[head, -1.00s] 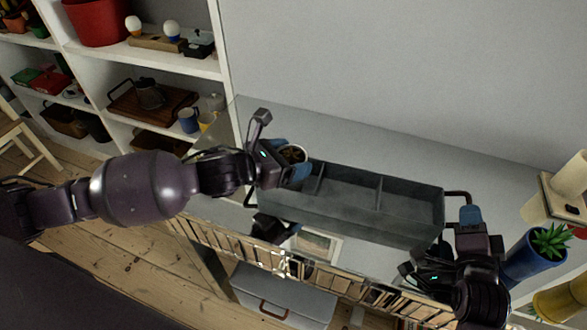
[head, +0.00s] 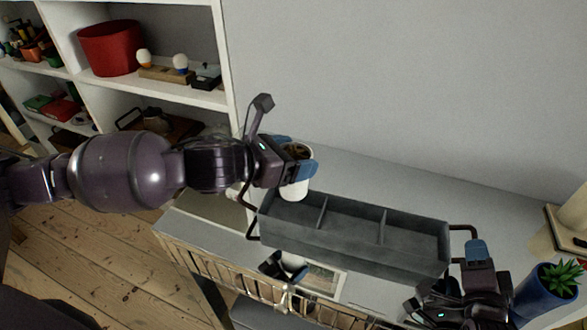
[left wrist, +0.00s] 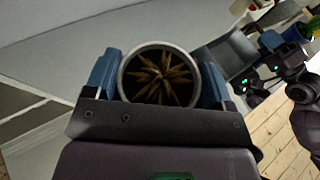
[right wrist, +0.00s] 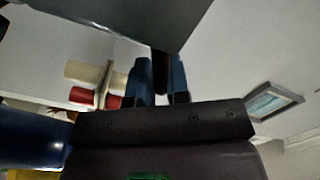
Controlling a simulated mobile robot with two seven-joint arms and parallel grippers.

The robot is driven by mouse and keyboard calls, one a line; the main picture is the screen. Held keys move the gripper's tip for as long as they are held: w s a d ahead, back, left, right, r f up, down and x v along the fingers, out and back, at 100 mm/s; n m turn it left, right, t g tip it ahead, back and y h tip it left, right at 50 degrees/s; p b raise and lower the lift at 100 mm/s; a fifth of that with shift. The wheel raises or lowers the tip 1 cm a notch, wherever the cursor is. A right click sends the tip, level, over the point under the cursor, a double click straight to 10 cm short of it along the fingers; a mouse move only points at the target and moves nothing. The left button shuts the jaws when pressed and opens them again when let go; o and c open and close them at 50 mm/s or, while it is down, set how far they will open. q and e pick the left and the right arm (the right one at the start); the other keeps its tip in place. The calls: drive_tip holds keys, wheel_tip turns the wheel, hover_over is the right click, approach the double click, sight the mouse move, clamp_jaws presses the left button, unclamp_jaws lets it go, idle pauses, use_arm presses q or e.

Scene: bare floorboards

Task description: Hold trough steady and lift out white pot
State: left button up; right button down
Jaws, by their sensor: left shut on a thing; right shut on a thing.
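The white pot (head: 296,187) holds a brown, spiky dried plant. My left gripper (head: 290,160) is shut on the pot, one finger on each side, and holds it above the left end of the trough. In the left wrist view the pot's rim (left wrist: 160,77) sits between the blue fingers. The grey trough (head: 350,238) has three compartments, which look empty. It stands on the white surface. My right gripper (head: 474,250) is shut on the dark handle (head: 461,228) at the trough's right end. In the right wrist view the handle (right wrist: 161,72) lies between the fingers.
A blue pot (head: 540,292) with a green succulent stands close to my right gripper. A beige object (head: 572,215) is behind it. White shelves (head: 150,85) with a red bin (head: 110,47) are at the left. The surface behind the trough is clear.

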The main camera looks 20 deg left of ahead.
drive_tip(key=shift+f, duration=0.1)
drive_tip(key=c, duration=1)
unclamp_jaws()
drive_tip(key=s, duration=1.2)
drive_tip(key=shift+d, duration=0.35)
